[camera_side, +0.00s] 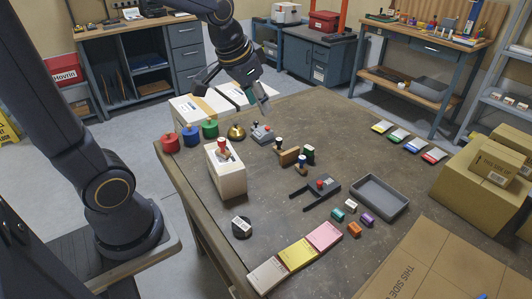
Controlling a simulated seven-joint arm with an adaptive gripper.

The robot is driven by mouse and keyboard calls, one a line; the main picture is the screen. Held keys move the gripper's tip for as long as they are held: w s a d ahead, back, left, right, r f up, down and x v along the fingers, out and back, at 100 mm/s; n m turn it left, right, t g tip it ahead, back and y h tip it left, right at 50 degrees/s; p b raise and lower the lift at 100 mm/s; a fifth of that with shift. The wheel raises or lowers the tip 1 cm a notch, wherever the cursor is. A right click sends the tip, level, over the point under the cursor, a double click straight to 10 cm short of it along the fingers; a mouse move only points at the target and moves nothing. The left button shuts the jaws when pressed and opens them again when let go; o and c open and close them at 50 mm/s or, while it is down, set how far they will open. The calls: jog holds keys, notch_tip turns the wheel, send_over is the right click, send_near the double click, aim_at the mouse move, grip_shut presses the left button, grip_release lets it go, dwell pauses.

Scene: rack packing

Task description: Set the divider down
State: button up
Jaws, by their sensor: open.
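My gripper (237,96) hangs open above the far left edge of the table, with its dark fingers spread and nothing visibly held between them.
A tall white box (227,174) with a red-handled stamp on top stands at the left. Red (169,143), blue and green weights and a brass bell (236,132) lie near the left edge. A grey tray (379,197) and cartons (478,174) are at right. The front middle is partly clear.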

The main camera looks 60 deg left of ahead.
jog(key=s+d+r+h, duration=0.1)
jog(key=s+d, duration=0.3)
jog(key=s, duration=0.9)
jog(key=shift+t, duration=0.3)
